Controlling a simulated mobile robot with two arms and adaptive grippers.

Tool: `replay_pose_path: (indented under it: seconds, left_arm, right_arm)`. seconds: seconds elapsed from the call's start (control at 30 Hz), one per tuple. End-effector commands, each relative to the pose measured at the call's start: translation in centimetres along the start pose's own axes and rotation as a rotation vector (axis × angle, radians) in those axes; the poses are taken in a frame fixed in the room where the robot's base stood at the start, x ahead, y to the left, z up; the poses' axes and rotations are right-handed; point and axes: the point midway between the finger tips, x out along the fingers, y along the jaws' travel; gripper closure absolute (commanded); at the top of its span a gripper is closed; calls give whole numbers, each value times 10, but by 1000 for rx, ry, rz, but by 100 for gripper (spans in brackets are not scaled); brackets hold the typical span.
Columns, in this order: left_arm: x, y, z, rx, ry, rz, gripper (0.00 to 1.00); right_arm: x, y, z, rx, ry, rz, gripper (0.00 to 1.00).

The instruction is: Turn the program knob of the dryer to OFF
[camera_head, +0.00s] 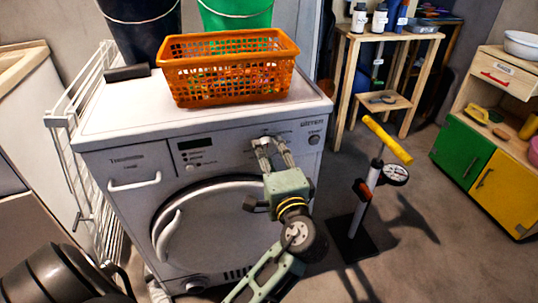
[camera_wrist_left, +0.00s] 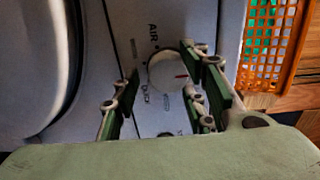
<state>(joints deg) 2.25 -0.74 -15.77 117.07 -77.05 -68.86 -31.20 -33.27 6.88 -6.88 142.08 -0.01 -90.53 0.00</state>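The white dryer (camera_head: 120,160) stands in the middle of the head view, its control panel along the top front. My left gripper (camera_head: 267,143) is at the right part of that panel. In the left wrist view the round pale program knob (camera_wrist_left: 167,71) shows a short red mark on its right side. My left gripper (camera_wrist_left: 163,75) is open there, one green-padded finger on each side of the knob; contact cannot be told. "AIR" is legible beside the knob; another label is too blurred to read. In the head view the fingers largely hide the knob. My right gripper is not in view.
An orange basket (camera_head: 230,85) stands on the dryer top, with dark and green buckets behind. A drying rack (camera_head: 75,120) stands at the left. A pump with a yellow handle (camera_head: 387,138) stands right of the dryer. Floor is free between it and the green-and-yellow cabinet (camera_head: 463,150).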

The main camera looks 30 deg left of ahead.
Motion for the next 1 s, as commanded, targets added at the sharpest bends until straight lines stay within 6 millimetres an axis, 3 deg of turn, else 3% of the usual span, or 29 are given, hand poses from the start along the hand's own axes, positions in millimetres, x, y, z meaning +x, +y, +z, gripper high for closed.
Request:
replay_pose_path:
  seconds: [0.33, 0.47, 0.8, 1.0]
  left_arm:
    - [-1, -1, 0, 0, 2, -1, 55]
    - [-10, 0, -1, 0, 3, 0, 55]
    - [-79, 1, -1, 0, 3, 4, 55]
    - [-110, 1, 0, 1, 2, 3, 55]
  right_arm:
    - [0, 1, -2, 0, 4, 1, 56]
    - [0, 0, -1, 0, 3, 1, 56]
    - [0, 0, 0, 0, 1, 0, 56]
    - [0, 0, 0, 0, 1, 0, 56]
